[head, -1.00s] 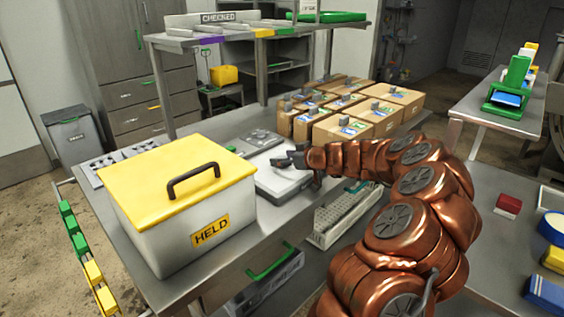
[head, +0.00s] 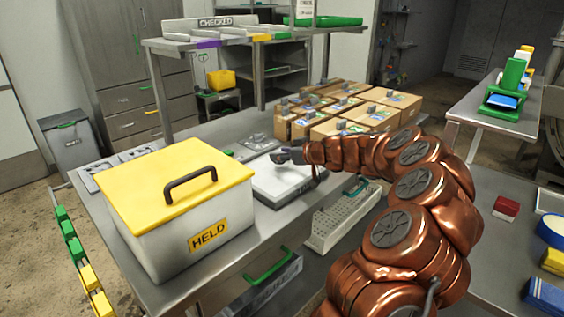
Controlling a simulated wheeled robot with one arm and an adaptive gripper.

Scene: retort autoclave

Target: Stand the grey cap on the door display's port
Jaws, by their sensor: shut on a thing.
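My gripper (head: 285,157) is at the end of my copper-coloured arm, above a flat pale panel with a grey frame (head: 272,190) on the steel table. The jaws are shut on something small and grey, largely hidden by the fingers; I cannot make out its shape. I cannot tell for certain whether the flat panel is the door display, and no port can be made out at this size.
A white box with a yellow lid marked HELD (head: 185,205) stands left of my gripper. Several cardboard boxes (head: 345,112) stand behind and right. A steel shelf (head: 240,40) rises at the back. A white perforated basket (head: 342,220) sits below the table's right edge.

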